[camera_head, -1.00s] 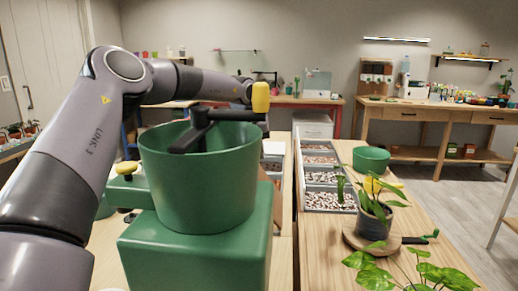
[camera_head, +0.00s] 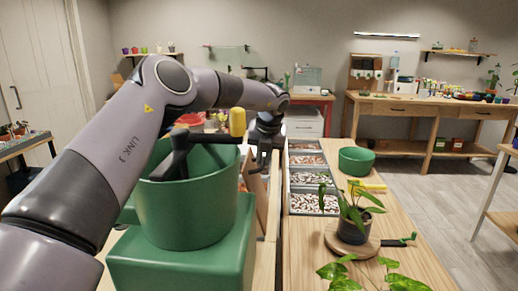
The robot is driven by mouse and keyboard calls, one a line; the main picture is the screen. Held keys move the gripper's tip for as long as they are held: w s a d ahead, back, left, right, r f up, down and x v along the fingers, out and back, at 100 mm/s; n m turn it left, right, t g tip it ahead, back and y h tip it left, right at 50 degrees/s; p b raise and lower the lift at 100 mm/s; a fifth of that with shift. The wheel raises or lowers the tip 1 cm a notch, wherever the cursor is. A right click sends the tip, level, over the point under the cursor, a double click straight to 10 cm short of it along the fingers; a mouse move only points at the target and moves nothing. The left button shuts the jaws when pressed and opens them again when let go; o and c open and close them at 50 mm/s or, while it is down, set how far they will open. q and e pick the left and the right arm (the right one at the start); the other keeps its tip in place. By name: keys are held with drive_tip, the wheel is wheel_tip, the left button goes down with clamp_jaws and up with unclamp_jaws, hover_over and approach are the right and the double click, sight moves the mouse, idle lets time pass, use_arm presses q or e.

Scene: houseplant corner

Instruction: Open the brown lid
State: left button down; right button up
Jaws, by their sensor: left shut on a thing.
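The brown lid (camera_head: 258,192) shows as a narrow, raised, tilted panel just right of the large green pot-shaped hopper. The hopper and its base hide much of it. My left gripper (camera_head: 263,154) is at the lid's upper edge, shut on it. The fingertips are small in this view and the exact grip is hard to see. My right gripper is not in view.
The green hopper (camera_head: 190,213) with a black crank and yellow knob (camera_head: 237,122) stands close in front of my left arm. Right of the lid are pebble trays (camera_head: 307,180), a green bowl (camera_head: 356,160) and a potted plant (camera_head: 352,226).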

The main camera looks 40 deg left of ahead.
use_arm(q)
drive_tip(key=shift+d+f+g+p, duration=0.4)
drive_tip(key=shift+d+f+p, duration=0.05)
drive_tip(key=shift+f, duration=0.2)
drive_tip(key=c, duration=1.1)
unclamp_jaws()
drive_tip(key=shift+w+a+f, duration=0.1)
drive_tip(key=shift+f, duration=0.05)
drive_tip(key=shift+c, duration=0.2)
drive_tip(key=v, duration=0.7)
drive_tip(key=shift+b, duration=0.35)
drive_tip(key=shift+d, duration=0.2)
